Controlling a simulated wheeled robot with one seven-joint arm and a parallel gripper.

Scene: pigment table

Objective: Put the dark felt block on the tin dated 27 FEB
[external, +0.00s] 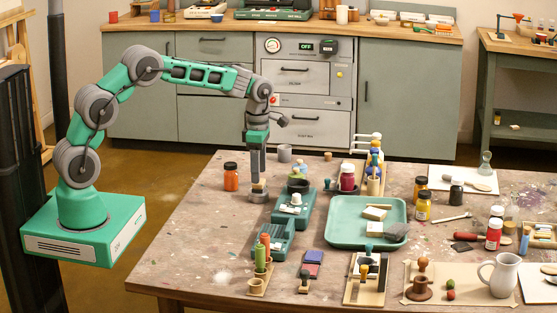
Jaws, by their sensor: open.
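A dark grey block (397,231), which may be the felt block, lies at the right front of the green tray (345,200). No date is readable at this size, so I cannot tell which thing is the tin dated 27 FEB. My gripper (258,180) points down near the table's back left part, well to the left of the tray. It is open, directly over or around a small tan and grey object (259,196); I cannot tell whether they touch. It is apart from the dark block.
An orange jar (230,177) stands left of my gripper. Bottles and a white pitcher (500,274) crowd the right. The table's front left (205,245) is mostly clear.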

